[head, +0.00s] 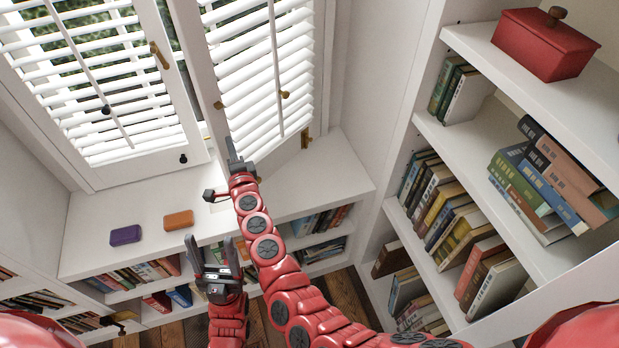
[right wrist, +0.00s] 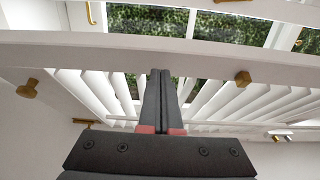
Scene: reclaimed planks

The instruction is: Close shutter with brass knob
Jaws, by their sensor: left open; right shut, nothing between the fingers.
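The right white louvred shutter (head: 256,60) stands partly open, angled into the room from the window. A small brass knob (head: 219,105) sits on its edge frame, and another brass piece (head: 285,94) is on its tilt rod. My left gripper (head: 208,245) is open and empty, lower down in front of the sill.
The white sill (head: 95,205) carries a purple block (head: 125,235) and an orange block (head: 179,220). Book shelves run below it. A tall bookcase (head: 430,130) stands at right with a red lidded box (head: 543,45) on top. The sill right of my arm is clear.

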